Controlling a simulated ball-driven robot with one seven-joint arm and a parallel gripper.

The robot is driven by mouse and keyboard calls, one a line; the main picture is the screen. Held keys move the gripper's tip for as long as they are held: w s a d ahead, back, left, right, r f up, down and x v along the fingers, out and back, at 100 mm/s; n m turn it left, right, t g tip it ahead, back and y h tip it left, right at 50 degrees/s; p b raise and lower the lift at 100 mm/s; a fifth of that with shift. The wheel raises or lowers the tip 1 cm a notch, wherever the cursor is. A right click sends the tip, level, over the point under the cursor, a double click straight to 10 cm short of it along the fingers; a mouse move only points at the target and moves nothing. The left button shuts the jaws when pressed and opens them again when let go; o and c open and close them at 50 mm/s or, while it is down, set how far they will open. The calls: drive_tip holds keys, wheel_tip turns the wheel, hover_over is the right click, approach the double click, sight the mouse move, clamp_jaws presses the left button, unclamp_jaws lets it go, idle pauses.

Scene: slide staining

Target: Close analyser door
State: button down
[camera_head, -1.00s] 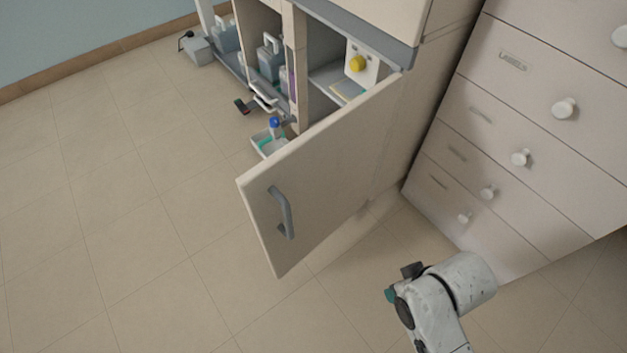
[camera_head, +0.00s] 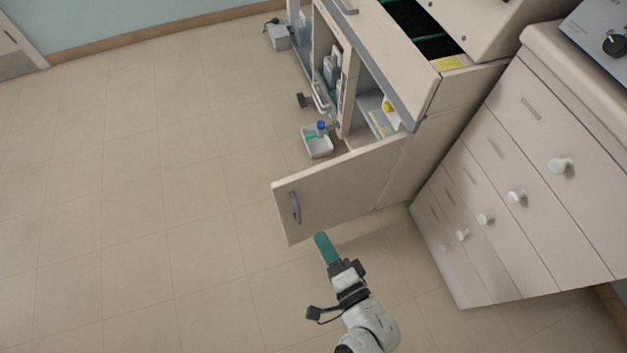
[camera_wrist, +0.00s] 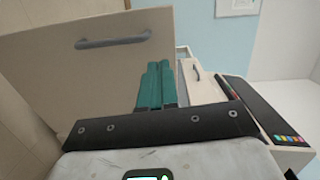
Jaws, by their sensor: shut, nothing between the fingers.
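The analyser door (camera_head: 340,188) is a beige panel standing wide open from the cabinet, with a grey bar handle (camera_head: 295,207) near its free edge. My gripper (camera_head: 322,240) has teal fingers and is just below the door's lower edge in the head view, on the handle side; I cannot tell whether it touches. In the wrist view the door (camera_wrist: 85,65) fills the upper left, with its handle (camera_wrist: 112,41) above and left of my fingers (camera_wrist: 157,80). The fingers are shut together and empty. The open compartment holds a yellow knob (camera_head: 388,105).
A white tray (camera_head: 317,146) with a blue-capped bottle (camera_head: 321,128) sits by the cabinet, behind the door. A drawer unit (camera_head: 500,200) with white knobs stands to the right. The tiled floor (camera_head: 150,200) to the left is clear.

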sight(297, 181)
drive_tip(key=shift+m+t+h, duration=0.3)
drive_tip(key=shift+m+t, duration=0.1)
drive_tip(key=shift+m, duration=0.3)
drive_tip(key=x, duration=0.8)
drive_tip(key=r+x, duration=0.1)
drive_tip(key=x, duration=0.4)
drive_tip(key=shift+w+d+r, duration=0.15)
drive_tip(key=shift+w+d, duration=0.05)
drive_tip(key=shift+d, duration=0.1)
